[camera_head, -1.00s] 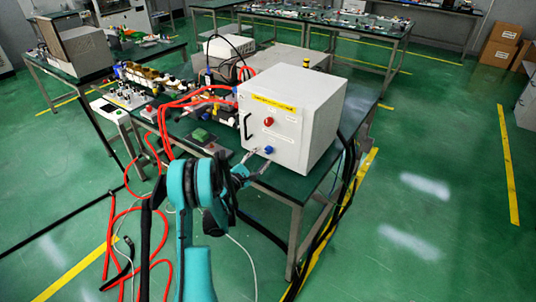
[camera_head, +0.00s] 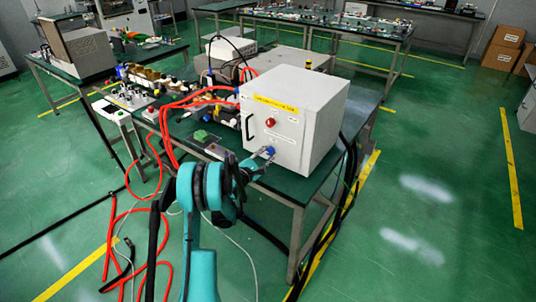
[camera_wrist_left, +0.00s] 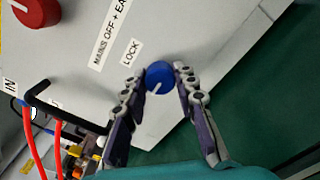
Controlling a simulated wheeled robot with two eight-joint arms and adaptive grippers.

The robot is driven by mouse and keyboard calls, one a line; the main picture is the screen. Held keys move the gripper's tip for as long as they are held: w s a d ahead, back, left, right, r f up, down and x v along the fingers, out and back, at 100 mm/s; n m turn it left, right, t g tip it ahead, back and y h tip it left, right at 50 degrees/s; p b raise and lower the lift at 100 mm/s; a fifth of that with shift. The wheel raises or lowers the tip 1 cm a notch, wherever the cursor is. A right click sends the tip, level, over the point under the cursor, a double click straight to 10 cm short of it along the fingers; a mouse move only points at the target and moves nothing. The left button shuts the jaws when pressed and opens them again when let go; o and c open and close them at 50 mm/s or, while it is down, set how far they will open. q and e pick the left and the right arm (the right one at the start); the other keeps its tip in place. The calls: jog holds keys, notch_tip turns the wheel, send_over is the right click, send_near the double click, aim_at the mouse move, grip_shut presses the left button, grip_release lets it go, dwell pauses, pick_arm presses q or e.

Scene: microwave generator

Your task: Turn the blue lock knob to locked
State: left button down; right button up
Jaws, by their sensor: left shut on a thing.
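The blue lock knob (camera_head: 270,150) is low on the front panel of the white box (camera_head: 318,125). In the left wrist view the blue knob (camera_wrist_left: 159,75) shows a pale pointer mark on its face, beside a label reading LOCK (camera_wrist_left: 130,52). My left gripper (camera_wrist_left: 160,82) has one finger on each side of the knob and is shut on it. In the head view my left gripper (camera_head: 262,156) is at the knob, its fingers partly hidden by the wrist. My right gripper is not in view.
A red knob (camera_head: 270,122) and a black handle (camera_head: 249,127) are on the same panel. Red hoses (camera_head: 180,108) run to the box's left side. The floor to the right is open.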

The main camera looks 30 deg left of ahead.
pick_arm(q)
jog(key=m+b, duration=0.1)
jog(key=m, duration=0.2)
jog(key=shift+f+m, duration=0.1)
jog(key=shift+m, duration=0.3)
jog(key=m+b, duration=0.1)
jog(key=m, duration=0.2)
jog(key=shift+m, duration=0.3)
jog(key=m, duration=1)
jog(key=shift+m, duration=0.3)
jog(key=c, duration=1.2)
grip_release()
